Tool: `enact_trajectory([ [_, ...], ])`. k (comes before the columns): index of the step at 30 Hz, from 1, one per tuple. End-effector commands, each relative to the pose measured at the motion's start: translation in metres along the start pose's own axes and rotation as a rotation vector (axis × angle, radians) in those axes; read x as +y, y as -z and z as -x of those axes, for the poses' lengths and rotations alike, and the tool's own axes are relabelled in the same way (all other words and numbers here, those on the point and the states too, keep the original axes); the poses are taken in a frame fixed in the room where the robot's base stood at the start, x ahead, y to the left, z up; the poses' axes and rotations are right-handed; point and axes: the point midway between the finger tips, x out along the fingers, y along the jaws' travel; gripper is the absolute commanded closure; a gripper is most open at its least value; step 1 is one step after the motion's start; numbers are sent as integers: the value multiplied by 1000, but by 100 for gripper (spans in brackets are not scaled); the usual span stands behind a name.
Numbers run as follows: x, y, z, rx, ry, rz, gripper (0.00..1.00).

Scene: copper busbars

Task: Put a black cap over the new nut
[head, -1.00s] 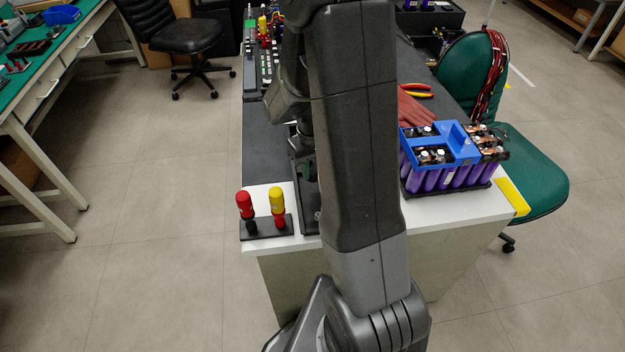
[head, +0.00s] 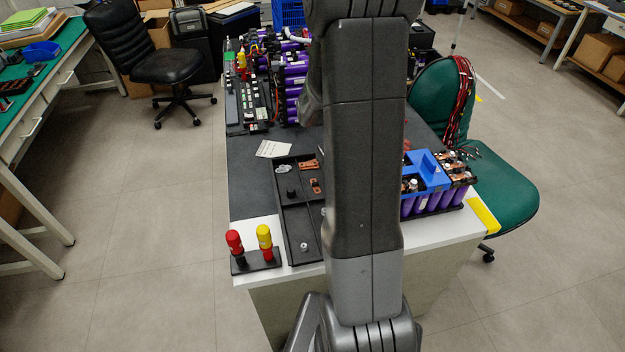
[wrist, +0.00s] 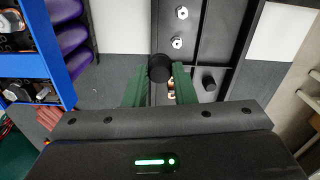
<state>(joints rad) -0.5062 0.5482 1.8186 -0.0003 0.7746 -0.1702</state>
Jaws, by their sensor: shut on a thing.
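My gripper (wrist: 160,78) is shut on a black cap (wrist: 160,68), held between its two green fingertips in the wrist view. It is over the dark parts tray; the arm hides it in the head view. The tray (head: 270,205) holds silvery nuts (wrist: 177,42), a second black cap (wrist: 208,82) and copper pieces (wrist: 171,92), partly covered by my fingers. The battery pack (head: 425,202), with purple cells and a blue frame, stands right of my arm; it also shows at the left in the wrist view (wrist: 68,75). I cannot tell which nut there is the new one.
A stand (head: 256,262) with a red-handled and a yellow-handled tool is left of the tray on the white bench edge. A paper (head: 273,149) lies behind the tray. Red gloves (wrist: 48,117) lie near the pack. A green chair (head: 510,200) is at the right.

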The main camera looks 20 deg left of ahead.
Motion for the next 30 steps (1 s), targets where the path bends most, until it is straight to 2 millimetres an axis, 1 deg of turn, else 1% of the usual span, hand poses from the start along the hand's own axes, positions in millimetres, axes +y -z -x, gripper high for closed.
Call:
enact_trajectory([
  [1,15,-5,16,0,0,-32,91],
  [9,79,-33,57,0,0,-170,91],
  [12,100,-45,70,0,0,-214,91],
  [15,116,-55,80,0,0,-251,91],
  [18,127,-63,86,0,0,-278,91],
  [23,136,-70,90,0,0,-298,91],
  [26,137,-71,86,-1,0,-301,91],
  [30,137,-71,74,-1,0,-300,91],
])
